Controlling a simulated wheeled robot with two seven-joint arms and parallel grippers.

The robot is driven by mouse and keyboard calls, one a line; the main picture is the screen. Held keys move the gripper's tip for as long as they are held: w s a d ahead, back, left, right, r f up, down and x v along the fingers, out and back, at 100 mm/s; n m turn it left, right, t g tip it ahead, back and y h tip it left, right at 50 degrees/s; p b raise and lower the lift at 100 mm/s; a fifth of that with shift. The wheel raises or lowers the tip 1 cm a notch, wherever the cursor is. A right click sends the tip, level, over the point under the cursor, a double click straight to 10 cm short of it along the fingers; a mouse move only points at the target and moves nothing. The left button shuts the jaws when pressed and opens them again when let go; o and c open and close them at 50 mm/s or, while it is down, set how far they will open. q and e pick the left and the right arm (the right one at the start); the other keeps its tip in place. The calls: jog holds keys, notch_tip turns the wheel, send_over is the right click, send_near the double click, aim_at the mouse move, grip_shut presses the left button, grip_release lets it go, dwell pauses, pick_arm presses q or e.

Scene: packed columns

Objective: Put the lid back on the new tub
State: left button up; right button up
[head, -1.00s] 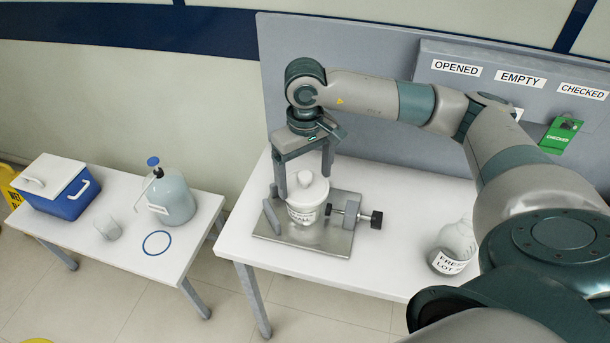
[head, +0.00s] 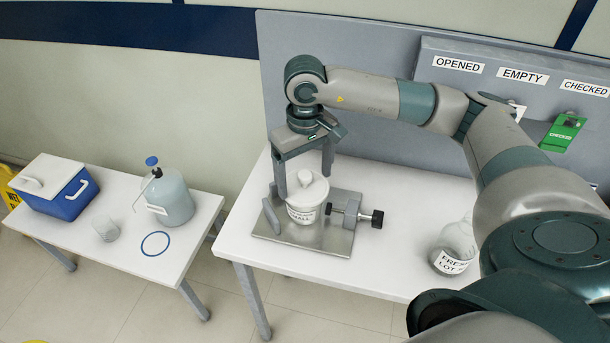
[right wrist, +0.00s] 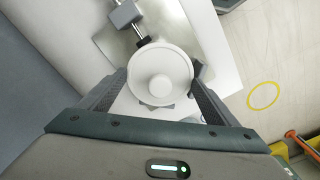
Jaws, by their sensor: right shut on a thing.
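The new tub (head: 303,215) is a small white labelled tub standing upright in a metal clamp fixture (head: 340,240) on the right table. The white round lid (head: 309,190) with a raised knob sits at the tub's mouth; I cannot tell if it is fully seated. My right gripper (head: 305,172) comes down from above, its fingers on opposite sides of the lid, shut on it. In the right wrist view the lid (right wrist: 160,76) lies between the two fingers and hides most of the tub. My left gripper is not in view.
The fixture's screw knob (head: 376,219) sticks out to the right. A "FRESH LOT" jar (head: 452,262) stands near my right arm. A labelled grey panel (head: 510,85) backs the table. The left table holds a blue cooler (head: 62,195), a jug (head: 172,200) and a clear cup (head: 106,230).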

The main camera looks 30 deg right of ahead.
jog(key=shift+b, duration=0.6)
dwell(0.7)
dwell(0.5)
jog(key=o, duration=1.1)
jog(key=shift+r, duration=0.15)
jog(key=shift+r+p, duration=0.85)
jog(key=shift+r, duration=2.5)
grip_shut()
